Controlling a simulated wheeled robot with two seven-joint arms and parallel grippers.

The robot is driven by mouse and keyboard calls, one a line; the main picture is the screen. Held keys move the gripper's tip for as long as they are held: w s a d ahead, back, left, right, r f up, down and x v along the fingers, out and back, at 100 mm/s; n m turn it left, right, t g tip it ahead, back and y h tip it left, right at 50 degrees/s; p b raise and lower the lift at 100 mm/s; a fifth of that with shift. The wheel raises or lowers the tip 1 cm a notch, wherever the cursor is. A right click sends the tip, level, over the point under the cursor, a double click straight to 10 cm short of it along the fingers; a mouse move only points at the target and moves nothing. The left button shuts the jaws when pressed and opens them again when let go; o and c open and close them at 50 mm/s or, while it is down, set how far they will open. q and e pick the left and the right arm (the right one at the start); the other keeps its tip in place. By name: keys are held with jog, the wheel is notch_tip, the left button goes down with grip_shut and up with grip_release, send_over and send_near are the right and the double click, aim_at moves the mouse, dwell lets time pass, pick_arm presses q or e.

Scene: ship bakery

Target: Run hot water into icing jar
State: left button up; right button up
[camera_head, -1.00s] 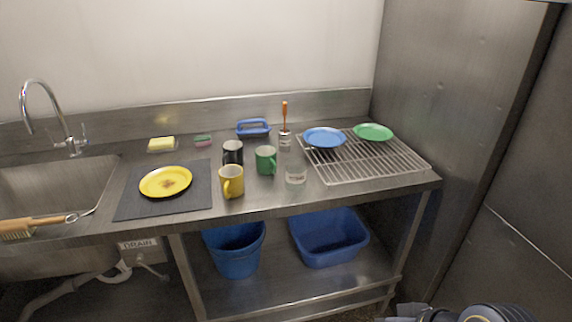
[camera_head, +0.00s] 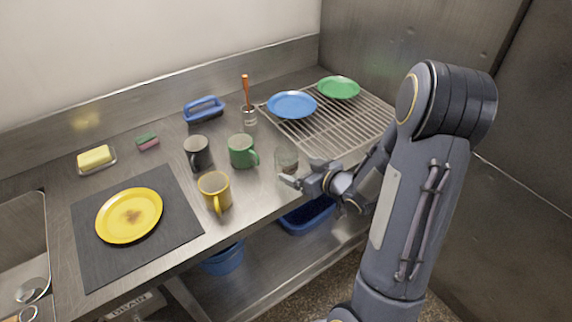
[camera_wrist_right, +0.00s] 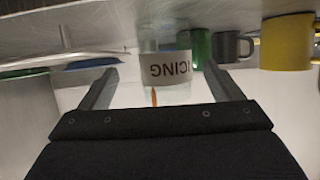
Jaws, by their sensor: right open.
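The icing jar (camera_head: 286,160) is a small clear glass jar near the counter's front edge, left of the wire rack. In the right wrist view the jar (camera_wrist_right: 165,66) shows a white label with "ICING" upside down, ahead of and between the fingers. My right gripper (camera_head: 290,181) is open just in front of the jar; the wrist view shows its two fingers (camera_wrist_right: 162,90) spread with nothing clasped. I cannot tell whether a finger touches the jar. The sink (camera_head: 22,250) is at the far left, only partly in view. The tap is out of view. My left gripper is not in view.
A green mug (camera_head: 241,151), black mug (camera_head: 196,152) and yellow mug (camera_head: 214,189) stand left of the jar. The wire rack (camera_head: 345,125) holds a blue plate (camera_head: 292,105) and green plate (camera_head: 339,88). A yellow plate (camera_head: 130,215) lies on a dark mat (camera_head: 95,262).

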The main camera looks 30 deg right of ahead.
aim_at(294, 167)
jog(key=x, duration=0.1)
jog(key=p+x, duration=0.1)
jog(key=x, duration=0.2)
jog(key=shift+w+a, duration=0.35)
jog(key=shift+a, duration=0.05)
jog(key=shift+w+f+p, duration=0.2)
jog(key=shift+w+p, duration=0.1)
jog(key=shift+w, duration=0.25)
jog(key=c, duration=1.2)
jog(key=shift+o, duration=0.2)
jog(key=shift+r, duration=0.5)
notch_tip(294, 167, up, 3)
jog(key=shift+f, duration=0.2)
jog(key=r+p+v, duration=0.1)
jog(key=v, duration=0.7)
jog(key=w+a+r+v, duration=0.1)
jog(key=r+v, duration=0.1)
jog(key=v, duration=0.6)
jog(key=shift+s+a+r+p, duration=0.2)
jog(key=shift+a+p, duration=0.1)
jog(key=shift+p, duration=0.1)
